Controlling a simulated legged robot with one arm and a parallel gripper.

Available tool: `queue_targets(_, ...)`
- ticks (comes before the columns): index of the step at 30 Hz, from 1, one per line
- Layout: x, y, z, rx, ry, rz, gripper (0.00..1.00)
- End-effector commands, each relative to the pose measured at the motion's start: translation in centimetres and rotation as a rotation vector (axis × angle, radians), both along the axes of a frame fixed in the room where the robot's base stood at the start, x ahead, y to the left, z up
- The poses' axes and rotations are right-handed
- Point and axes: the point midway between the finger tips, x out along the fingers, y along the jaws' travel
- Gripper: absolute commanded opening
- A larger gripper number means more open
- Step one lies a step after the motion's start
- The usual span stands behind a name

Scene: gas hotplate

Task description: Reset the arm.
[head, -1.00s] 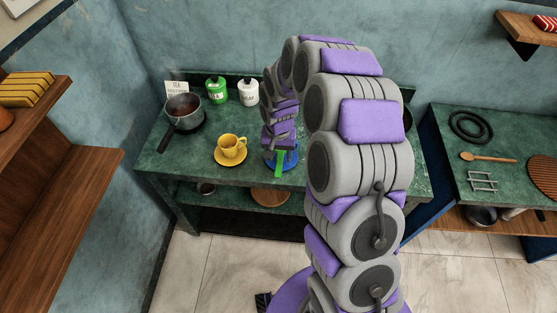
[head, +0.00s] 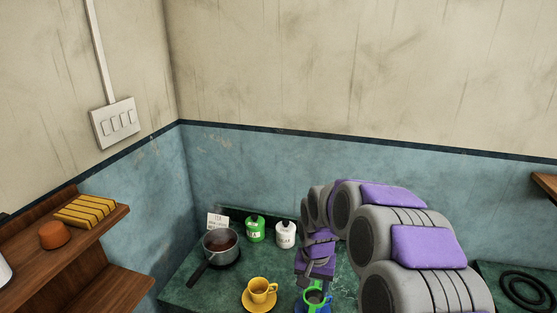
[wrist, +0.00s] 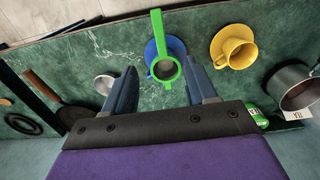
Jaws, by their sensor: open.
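My gripper (wrist: 161,72) is open in the wrist view, with its two dark blue fingers apart and nothing held between them. Ahead of the fingers is a green ring-shaped piece with a straight handle (wrist: 159,32), which looks like a strainer. It sits over a blue cup or saucer (wrist: 150,50); which one I cannot tell. The green ring also shows at the bottom of the head view (head: 314,297), just below my wrist. In the head view my arm is bent over the green counter, and its fingertips are hard to make out.
A yellow cup on a saucer (head: 260,289) stands left of the green piece. Behind it are a pot of dark liquid (head: 220,245), a green jar (head: 255,229) and a white jar (head: 286,235). A wooden shelf (head: 100,288) juts out at left.

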Motion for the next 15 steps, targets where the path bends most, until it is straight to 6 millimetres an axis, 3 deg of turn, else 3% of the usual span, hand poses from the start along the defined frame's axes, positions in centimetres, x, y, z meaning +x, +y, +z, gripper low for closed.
queue_targets(5,-4.3,-0.1,3.1,0.007,0.013,0.056,0.57)
queue_targets(15,-15.7,-1.1,7.9,0.008,0.065,0.184,0.57)
